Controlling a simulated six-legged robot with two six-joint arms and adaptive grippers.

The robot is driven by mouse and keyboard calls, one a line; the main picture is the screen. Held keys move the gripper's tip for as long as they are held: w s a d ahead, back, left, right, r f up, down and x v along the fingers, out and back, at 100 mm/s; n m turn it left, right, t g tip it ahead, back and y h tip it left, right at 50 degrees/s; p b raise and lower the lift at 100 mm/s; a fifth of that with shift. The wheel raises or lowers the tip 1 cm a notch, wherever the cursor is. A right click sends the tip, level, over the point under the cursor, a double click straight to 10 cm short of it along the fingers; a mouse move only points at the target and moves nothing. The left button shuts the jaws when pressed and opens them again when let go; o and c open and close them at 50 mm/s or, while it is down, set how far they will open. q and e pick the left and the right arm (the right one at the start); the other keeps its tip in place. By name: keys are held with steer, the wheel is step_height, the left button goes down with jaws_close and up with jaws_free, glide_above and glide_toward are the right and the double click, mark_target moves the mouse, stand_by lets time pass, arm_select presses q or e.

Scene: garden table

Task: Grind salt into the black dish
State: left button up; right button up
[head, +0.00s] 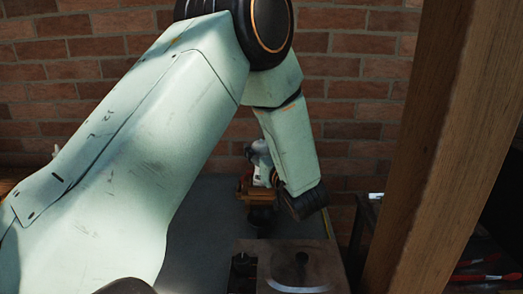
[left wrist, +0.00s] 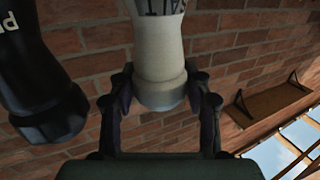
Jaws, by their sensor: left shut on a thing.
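My left gripper (left wrist: 161,92) is shut on the white salt grinder (left wrist: 160,55), with one finger on each side of its flared end. Printed letters show on the grinder at the top edge of the left wrist view. In the head view my left arm comes in from the left and bends down over the table, hiding much of it. A small pale shape (head: 262,174) beside my wrist may be the grinder. I cannot make out the black dish for certain; a dark round shape (head: 262,216) shows below the pale one. My right gripper is not in view.
A black grinder (left wrist: 45,105) with a pale letter is left of the salt grinder. A brown board (head: 318,258) lies at the front of the grey table (head: 205,225). A thick wooden post (head: 430,150) stands at right. A brick wall (head: 345,75) closes the back.

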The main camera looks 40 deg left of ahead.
arm_select(q)
steer(key=shift+w, duration=0.1)
steer(key=shift+m+t+p, duration=0.3)
steer(key=shift+t, duration=0.1)
steer(key=m+t+h+p, duration=0.2)
steer(key=shift+r+t, duration=0.15)
steer(key=shift+t, duration=0.15)
steer(key=m+t+h+p, duration=0.4)
steer(key=h+p, duration=0.1)
steer(key=p, duration=0.1)
steer(key=shift+h+p, duration=0.3)
steer(key=shift+p, duration=0.1)
steer(key=shift+m+t+h+p, duration=0.8)
steer(key=shift+m+h+p, duration=0.5)
steer(key=shift+h+p, duration=0.35)
steer(key=shift+m+t+h+p, duration=0.3)
steer(key=shift+m+h+p, duration=0.8)
steer(key=shift+h, duration=0.35)
steer(key=shift+m+h+p, duration=0.55)
steer(key=shift+m+h, duration=0.05)
steer(key=shift+h, duration=0.5)
steer(key=shift+m+h, duration=1)
steer(key=shift+h, duration=0.6)
steer(key=o, duration=0.9)
